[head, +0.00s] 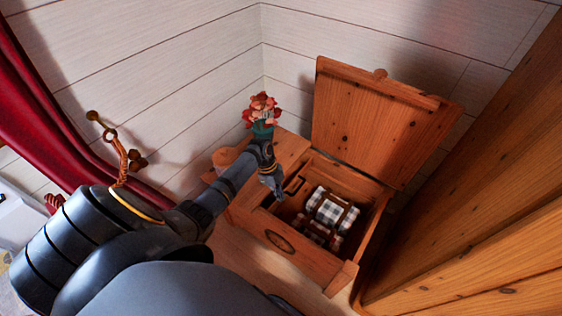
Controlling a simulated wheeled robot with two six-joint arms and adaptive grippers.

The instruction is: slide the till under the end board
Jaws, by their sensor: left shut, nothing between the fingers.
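A wooden chest (291,255) stands in the corner with its lid (365,120) open and leaning back. A flat end board (291,149) covers the chest's left end. What looks like the till, a small wooden piece with a dark opening (294,186), sits inside at the left, beside the end board; its far side and how much lies under the board are unclear. My left gripper (277,194) is shut and empty, pointing down at the chest's left end next to the till. Whether it touches the till, I cannot tell. My right gripper is out of view.
A black-and-white checked bundle (331,210) and a darker reddish one (315,232) lie in the chest. A teal vase with red flowers (262,112) stands behind my left wrist. Wooden furniture (480,220) closes the right side; a red curtain (45,110) hangs left.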

